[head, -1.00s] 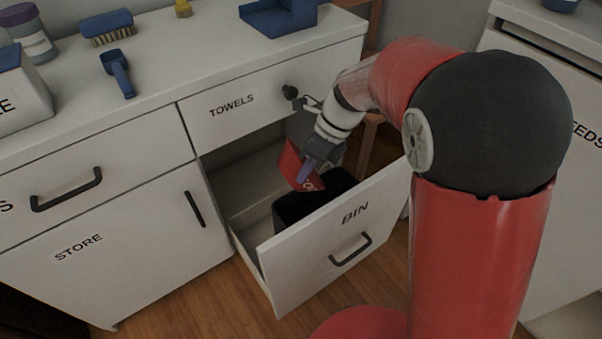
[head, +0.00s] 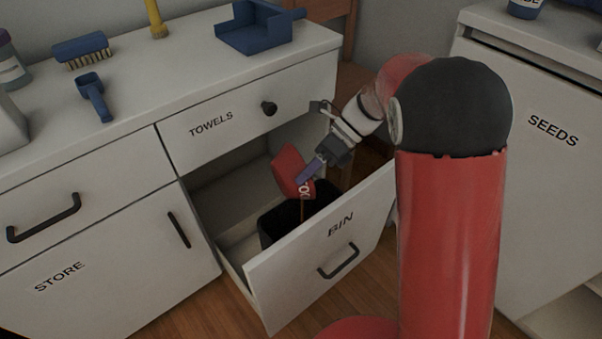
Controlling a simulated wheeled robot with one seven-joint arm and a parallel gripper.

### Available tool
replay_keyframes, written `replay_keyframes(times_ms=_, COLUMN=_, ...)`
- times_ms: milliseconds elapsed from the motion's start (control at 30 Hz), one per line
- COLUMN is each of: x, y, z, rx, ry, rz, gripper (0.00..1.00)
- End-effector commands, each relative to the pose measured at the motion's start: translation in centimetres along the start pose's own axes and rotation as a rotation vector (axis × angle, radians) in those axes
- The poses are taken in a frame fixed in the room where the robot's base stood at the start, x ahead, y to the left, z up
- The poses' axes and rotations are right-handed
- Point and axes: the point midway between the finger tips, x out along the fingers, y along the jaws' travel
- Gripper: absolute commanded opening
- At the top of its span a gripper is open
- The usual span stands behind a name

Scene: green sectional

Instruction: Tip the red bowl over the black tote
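The red bowl (head: 287,168) is held steeply tilted over the open drawer, above the black tote (head: 275,226). A thin brownish streak (head: 303,211) runs from the bowl's lower edge down toward the tote. My gripper (head: 309,174) is shut on the bowl's right side; purple fingertips show against the red wall. The black tote stands inside the drawer marked BIN, and its inside is mostly hidden by the drawer front and the bowl. The bowl's inside is not visible.
The BIN drawer (head: 290,275) is pulled out, its front close to my arm. The TOWELS drawer (head: 225,115) above is closed. The counter holds a blue brush (head: 82,48), a blue scoop (head: 92,95) and a blue dustpan (head: 258,30). A SEEDS cabinet (head: 535,150) stands right.

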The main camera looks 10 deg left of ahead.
Motion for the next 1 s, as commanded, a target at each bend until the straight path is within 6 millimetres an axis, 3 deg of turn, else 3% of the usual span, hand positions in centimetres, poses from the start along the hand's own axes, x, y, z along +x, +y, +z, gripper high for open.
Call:
replay_keyframes(times_ms=700, x=-2.7, y=-1.9, z=-1.5, rx=0.008, ry=-0.19, rz=0.227, gripper=0.0)
replay_keyframes(times_ms=1000, x=-2.9, y=-1.9, z=-1.5, rx=0.011, ry=-0.216, rz=0.249, gripper=0.0)
